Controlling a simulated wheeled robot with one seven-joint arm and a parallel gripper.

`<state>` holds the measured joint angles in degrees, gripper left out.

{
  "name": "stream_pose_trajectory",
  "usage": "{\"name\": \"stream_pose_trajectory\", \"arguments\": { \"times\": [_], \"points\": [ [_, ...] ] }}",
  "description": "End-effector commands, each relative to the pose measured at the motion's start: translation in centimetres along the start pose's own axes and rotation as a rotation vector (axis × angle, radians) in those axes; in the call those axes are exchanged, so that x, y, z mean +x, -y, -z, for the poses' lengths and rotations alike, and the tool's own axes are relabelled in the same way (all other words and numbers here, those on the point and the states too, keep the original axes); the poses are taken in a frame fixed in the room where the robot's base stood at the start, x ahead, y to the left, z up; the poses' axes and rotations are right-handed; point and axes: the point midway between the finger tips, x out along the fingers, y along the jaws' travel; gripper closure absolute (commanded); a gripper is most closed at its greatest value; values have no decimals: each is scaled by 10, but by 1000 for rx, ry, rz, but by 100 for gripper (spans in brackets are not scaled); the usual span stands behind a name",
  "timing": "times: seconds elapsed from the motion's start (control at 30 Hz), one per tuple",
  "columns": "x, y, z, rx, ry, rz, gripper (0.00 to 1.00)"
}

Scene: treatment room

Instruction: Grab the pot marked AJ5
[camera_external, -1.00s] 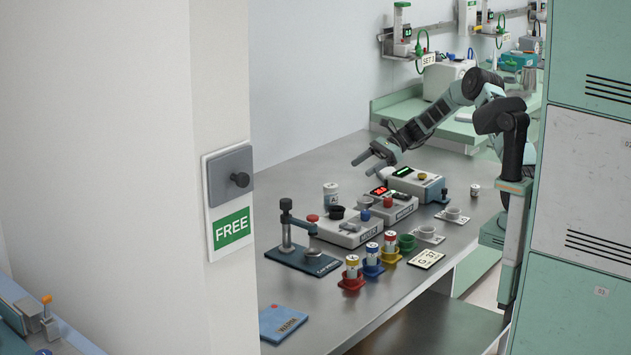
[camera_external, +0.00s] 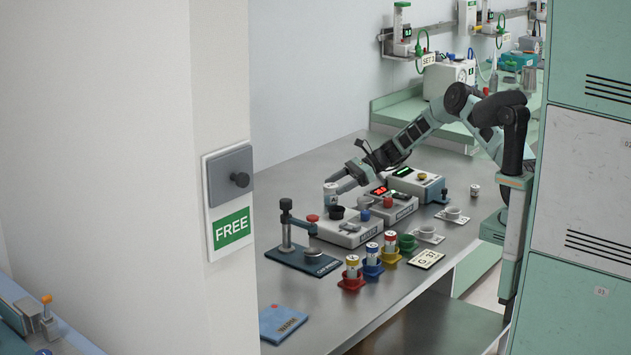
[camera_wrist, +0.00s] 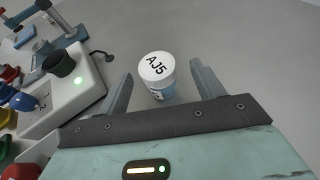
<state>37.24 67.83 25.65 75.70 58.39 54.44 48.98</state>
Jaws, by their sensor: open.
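The pot marked AJ5 (camera_wrist: 157,69) is a small round pot with a white lid, black lettering and a bluish body. In the wrist view it stands upright between the two fingers of my open gripper (camera_wrist: 160,82), with a gap on each side. In the outside view the pot (camera_external: 330,191) stands on the bench behind the white device, and my gripper (camera_external: 340,183) is at it, its fingers partly overlapping it. I cannot tell there whether they touch it.
A white device with a black cup (camera_wrist: 60,63) stands just left of the pot. A press stand (camera_external: 287,235), red, blue and yellow pot holders (camera_external: 352,281) and a box with a red display (camera_external: 392,208) stand nearby. Bare bench lies beyond the pot.

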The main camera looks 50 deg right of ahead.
Motion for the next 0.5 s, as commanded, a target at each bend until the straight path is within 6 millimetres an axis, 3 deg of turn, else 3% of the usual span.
{"name": "stream_pose_trajectory", "arguments": {
  "times": [0.33,0.5],
  "points": [
    [44,-3,0,0,0,-2,33],
    [50,-2,1,-1,0,0,33]
  ]
}}
